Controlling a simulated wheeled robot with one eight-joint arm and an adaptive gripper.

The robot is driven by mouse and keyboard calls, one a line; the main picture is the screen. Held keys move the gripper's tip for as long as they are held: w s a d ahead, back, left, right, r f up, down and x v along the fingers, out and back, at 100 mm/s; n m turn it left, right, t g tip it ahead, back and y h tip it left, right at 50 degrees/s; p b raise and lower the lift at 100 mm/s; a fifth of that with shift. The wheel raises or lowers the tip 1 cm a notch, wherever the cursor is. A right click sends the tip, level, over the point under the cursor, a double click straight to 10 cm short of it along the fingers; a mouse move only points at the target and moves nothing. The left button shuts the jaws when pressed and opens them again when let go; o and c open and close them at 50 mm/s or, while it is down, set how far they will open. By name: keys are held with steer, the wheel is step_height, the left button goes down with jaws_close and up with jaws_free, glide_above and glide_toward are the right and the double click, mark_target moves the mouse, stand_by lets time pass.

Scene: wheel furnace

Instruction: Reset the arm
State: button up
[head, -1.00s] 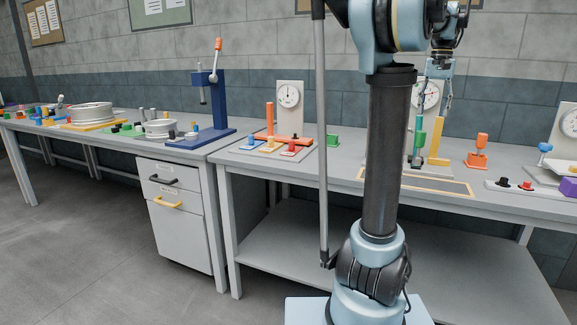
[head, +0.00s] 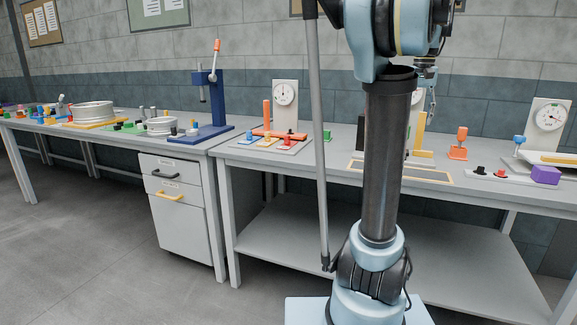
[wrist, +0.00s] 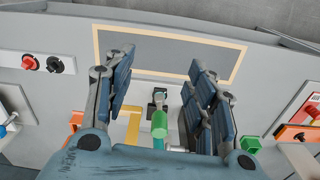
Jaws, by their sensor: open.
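My gripper (wrist: 158,85) is open and empty, with its two blue-grey fingers spread and pointing down over the bench. In the head view it is partly hidden behind my arm column. In the wrist view a green handle (wrist: 159,123) on a small dark base shows below, in the gap between the fingers. I cannot tell its exact distance from the fingertips.
The bench (head: 350,178) holds a tan-framed dark panel (wrist: 176,54), an orange stand (head: 458,153), a white dial (head: 546,121) and a purple block (head: 545,174). A blue lever press (head: 220,100) stands on the left bench. Floor at the left is clear.

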steer(key=s+a+f+n, duration=0.2)
steer(key=s+a+f, duration=0.4)
steer(key=f, duration=0.4)
steer(key=s+a+f+n+t, duration=0.1)
steer(key=s+a+f+n, duration=0.1)
steer(key=s+a+f, duration=0.5)
steer(key=s+a+f+n+t, duration=0.1)
steer(key=s+a+f, duration=0.6)
steer(key=f, duration=0.8)
steer(key=a+n, duration=0.1)
steer(key=a, duration=0.2)
steer(key=shift+s+f, duration=0.15)
steer(key=shift+f, duration=0.05)
steer(key=shift+w+f, duration=0.2)
steer(key=shift+w, duration=0.25)
